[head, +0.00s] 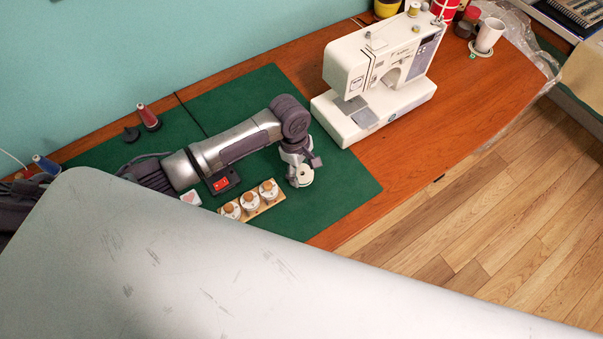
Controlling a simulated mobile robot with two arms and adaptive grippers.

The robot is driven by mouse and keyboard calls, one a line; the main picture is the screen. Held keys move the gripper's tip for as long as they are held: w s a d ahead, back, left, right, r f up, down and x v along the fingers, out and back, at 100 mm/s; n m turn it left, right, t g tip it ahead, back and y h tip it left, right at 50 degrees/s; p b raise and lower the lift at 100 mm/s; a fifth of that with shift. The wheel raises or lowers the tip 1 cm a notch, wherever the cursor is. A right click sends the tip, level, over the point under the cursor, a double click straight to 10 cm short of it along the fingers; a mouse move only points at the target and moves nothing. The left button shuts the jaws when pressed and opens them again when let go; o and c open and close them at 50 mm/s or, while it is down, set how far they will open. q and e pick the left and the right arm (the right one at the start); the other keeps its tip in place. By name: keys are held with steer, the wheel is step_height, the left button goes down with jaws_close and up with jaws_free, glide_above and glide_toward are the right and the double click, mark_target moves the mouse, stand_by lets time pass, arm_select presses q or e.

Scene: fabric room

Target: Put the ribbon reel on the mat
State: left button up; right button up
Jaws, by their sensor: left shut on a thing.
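My left gripper (297,158) points down over the front right part of the green mat (345,190). It is shut on a small white reel with a greenish edge, the ribbon reel (301,177). The fingers hide part of the reel's top. I cannot tell whether the reel touches the mat or hangs just above it. The mat lies flat on the wooden table. My right gripper is not in view.
A wooden holder with three white cork-topped pieces (249,200) stands just left of the reel. A red and black box (221,184) is behind it. A sewing machine (375,75) stands at the mat's right. Bare mat lies right of the reel.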

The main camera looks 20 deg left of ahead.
mark_target(302, 177)
arm_select(q)
step_height(302, 177, down, 3)
steer(key=shift+r, duration=0.1)
steer(key=o, duration=0.9)
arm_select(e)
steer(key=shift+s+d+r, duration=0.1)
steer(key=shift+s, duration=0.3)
arm_select(q)
steer(key=r, duration=0.4)
steer(key=a+r, duration=0.1)
steer(key=r, duration=0.7)
steer(key=shift+w+a, duration=0.2)
steer(key=shift+a, duration=0.15)
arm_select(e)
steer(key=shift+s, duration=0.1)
